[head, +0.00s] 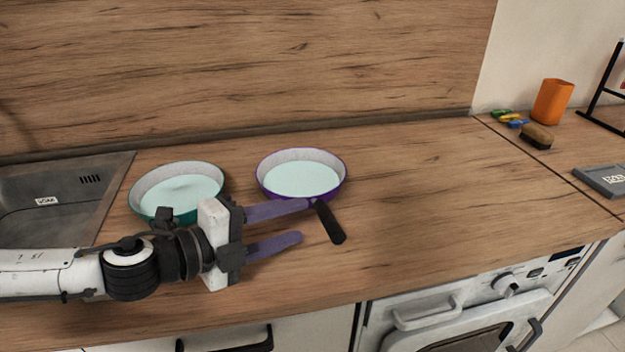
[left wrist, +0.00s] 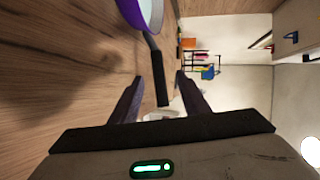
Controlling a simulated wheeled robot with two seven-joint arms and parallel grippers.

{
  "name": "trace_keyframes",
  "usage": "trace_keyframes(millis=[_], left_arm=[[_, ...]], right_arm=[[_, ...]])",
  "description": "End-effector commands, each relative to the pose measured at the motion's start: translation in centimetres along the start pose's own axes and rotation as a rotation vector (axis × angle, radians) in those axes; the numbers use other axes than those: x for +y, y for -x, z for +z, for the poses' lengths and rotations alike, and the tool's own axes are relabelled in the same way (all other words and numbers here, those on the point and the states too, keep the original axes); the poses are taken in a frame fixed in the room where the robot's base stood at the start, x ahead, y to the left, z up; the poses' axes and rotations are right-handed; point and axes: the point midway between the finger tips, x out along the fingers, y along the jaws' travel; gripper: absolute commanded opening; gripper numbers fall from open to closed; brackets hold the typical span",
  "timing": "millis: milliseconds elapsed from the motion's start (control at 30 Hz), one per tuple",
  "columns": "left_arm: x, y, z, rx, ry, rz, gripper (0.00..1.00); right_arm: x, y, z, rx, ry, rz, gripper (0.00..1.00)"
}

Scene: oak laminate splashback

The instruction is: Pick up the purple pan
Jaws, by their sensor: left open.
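The purple pan (head: 300,178) sits upright on the wooden counter, with a pale inside and a black handle (head: 329,222) pointing toward the front right. My left gripper (head: 306,220) is open, its two purple-grey fingers reaching right, with the tips just left of the handle in the head view. In the left wrist view, part of the purple pan (left wrist: 134,12) shows at the top, and its handle runs down into the gap between the fingertips (left wrist: 159,78). The fingers do not hold it. My right gripper is not in view.
A teal pan (head: 178,188) stands left of the purple pan, partly behind my left gripper. A metal sink (head: 60,205) is at the far left. The counter right of the handle is clear.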

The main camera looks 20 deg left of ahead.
Motion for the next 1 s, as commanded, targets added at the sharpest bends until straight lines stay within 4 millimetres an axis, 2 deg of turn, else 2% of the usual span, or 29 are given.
trace_keyframes(millis=[33, 100, 333, 467, 700, 1000], left_arm=[[-0.6, -0.7, -0.2, 0.003, 0.004, -0.004, 0.42], [-0.5, -1.6, -0.2, 0.004, 0.003, -0.004, 0.42], [-0.1, -3.7, -0.1, 0.003, 0.001, 0.0, 0.42], [-0.1, -4.8, -0.1, 0.003, 0.001, -0.001, 0.42], [0.2, -8.3, 0.1, 0.002, 0.001, -0.001, 0.42], [0.4, -8.9, 0.1, 0.002, 0.0, 0.002, 0.42]], right_arm=[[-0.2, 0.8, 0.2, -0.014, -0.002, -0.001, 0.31], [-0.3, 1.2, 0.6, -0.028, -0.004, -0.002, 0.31], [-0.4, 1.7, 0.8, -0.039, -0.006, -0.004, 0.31], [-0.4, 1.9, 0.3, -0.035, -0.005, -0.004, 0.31], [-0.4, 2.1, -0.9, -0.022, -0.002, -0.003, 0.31], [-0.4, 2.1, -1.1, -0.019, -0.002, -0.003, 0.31]])
